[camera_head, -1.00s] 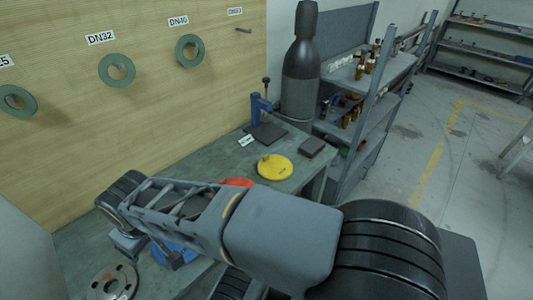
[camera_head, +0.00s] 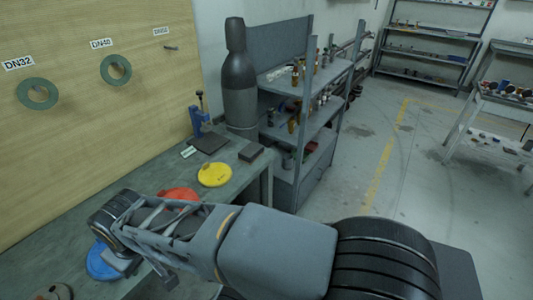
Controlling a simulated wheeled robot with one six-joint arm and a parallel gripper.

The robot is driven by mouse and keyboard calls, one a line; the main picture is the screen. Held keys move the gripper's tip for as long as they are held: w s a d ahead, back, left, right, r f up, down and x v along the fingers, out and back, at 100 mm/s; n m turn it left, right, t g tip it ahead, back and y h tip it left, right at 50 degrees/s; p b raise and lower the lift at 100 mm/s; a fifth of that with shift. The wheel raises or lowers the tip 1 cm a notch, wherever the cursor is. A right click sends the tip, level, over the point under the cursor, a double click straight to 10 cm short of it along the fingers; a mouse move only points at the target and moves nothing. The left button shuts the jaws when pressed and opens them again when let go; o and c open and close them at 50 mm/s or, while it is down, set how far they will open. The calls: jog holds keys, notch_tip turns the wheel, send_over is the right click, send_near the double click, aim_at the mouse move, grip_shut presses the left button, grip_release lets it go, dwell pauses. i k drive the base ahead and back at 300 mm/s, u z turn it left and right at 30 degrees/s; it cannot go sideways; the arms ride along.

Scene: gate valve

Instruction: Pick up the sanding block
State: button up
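A small dark grey block (camera_head: 251,151), which looks like the sanding block, lies flat on the workbench (camera_head: 228,178) near its far right corner. It is behind and right of a yellow disc (camera_head: 214,175). My arm reaches across the bottom of the view to the left. My gripper (camera_head: 143,271) is at the arm's left end, low over the bench near a blue disc (camera_head: 101,260), well apart from the block. The arm's links partly cover it, and its fingers are not clear enough to tell open from shut.
A red disc (camera_head: 179,194) is partly behind my arm. A blue clamp-like tool (camera_head: 200,119) on a dark plate (camera_head: 210,143) and a dark cylinder (camera_head: 239,85) stand behind the block. A shelf rack (camera_head: 309,125) is to the right. Floor (camera_head: 420,190) beyond is clear.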

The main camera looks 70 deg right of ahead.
aim_at(249, 154)
jog(key=z, duration=3.4)
jog(key=k, duration=1.05)
jog(key=u, duration=0.95)
jog(key=i, duration=0.95)
jog(key=k, duration=0.45)
jog(key=z, duration=1.2)
jog(key=i, duration=1.2)
jog(key=u, duration=0.15)
